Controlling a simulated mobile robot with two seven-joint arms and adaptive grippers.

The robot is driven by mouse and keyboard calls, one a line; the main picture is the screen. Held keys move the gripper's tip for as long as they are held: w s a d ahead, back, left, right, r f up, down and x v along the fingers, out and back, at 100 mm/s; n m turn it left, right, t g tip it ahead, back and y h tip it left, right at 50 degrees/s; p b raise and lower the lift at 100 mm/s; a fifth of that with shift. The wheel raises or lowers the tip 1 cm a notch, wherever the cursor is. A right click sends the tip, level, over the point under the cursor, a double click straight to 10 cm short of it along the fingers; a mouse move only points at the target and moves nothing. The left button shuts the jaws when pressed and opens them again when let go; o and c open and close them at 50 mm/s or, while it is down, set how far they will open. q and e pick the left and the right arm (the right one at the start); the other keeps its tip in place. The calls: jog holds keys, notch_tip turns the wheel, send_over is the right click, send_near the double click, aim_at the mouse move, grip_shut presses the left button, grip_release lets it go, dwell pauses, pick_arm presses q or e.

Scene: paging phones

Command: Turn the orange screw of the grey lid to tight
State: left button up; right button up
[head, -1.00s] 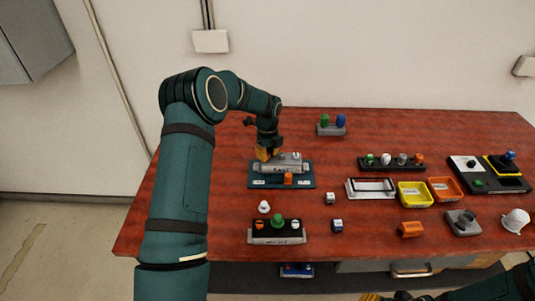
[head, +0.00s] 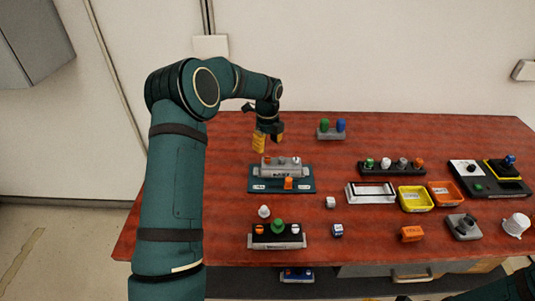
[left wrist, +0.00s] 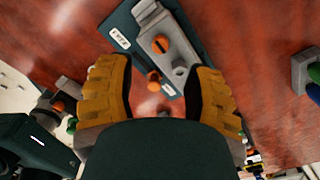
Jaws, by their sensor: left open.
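The grey lid (head: 282,169) lies on a teal board (head: 252,183) at the left of the table. Its orange screw (head: 266,161) stands at the lid's left end; lighter knobs sit further right on it. My left gripper (head: 268,142) is open and empty, above and behind the lid's left end, apart from it. In the left wrist view the lid (left wrist: 178,62) and its orange screw (left wrist: 161,43) show beyond the two yellow fingers (left wrist: 160,73). I cannot read whether the screw is tight. My right gripper is out of view.
An orange block (head: 288,184) sits at the board's front. A black-topped unit (head: 278,243) with knobs stands nearer. A yellow tray (head: 415,207), an orange tray (head: 445,204) and a black panel (head: 505,186) lie to the right. Bare table lies left of the board.

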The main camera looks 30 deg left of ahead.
aim_at(267, 158)
pick_arm(q)
jog(key=shift+r, duration=2.45)
